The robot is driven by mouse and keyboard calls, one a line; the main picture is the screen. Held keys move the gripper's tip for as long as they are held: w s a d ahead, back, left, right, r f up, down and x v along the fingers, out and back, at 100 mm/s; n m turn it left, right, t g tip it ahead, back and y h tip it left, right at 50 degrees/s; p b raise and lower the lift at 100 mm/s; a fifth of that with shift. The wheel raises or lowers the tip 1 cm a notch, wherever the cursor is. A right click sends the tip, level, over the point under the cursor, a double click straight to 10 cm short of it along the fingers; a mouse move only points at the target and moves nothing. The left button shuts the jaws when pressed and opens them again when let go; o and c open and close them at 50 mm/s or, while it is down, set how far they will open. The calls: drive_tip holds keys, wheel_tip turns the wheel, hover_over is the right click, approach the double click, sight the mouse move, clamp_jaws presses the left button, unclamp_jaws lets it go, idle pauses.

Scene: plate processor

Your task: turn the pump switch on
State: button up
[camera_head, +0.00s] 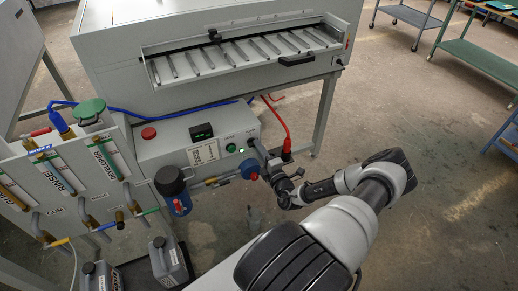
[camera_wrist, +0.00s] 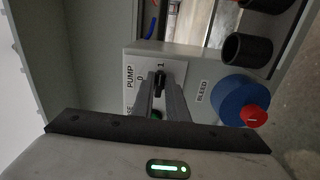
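The pump switch (camera_wrist: 160,82) is a small black knob on the grey control panel, under the PUMP label with its 0 and 1 marks. In the wrist view my gripper (camera_wrist: 160,88) has one finger on each side of the knob, with only a narrow gap between them. The fingers appear shut on it and partly cover it, and I cannot tell which mark it points to. In the head view my gripper (camera_head: 260,153) reaches the right end of the panel's front, where the switch is small and hard to make out.
A blue valve with a red centre (camera_wrist: 232,103), labelled BLEED, sits right of my fingers. A green button (camera_wrist: 155,115) shows between them. A red hose (camera_head: 283,125) runs by the panel's right end. A red button (camera_head: 149,133) sits on top. Open floor lies to the right.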

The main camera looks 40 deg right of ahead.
drive_tip(key=shift+o, duration=1.3)
drive_tip(key=shift+s, duration=0.1)
drive_tip(key=p+v, duration=0.2)
drive_tip(key=v, duration=1.5)
drive_tip(key=shift+a, duration=0.15)
drive_tip(key=shift+r, duration=0.1)
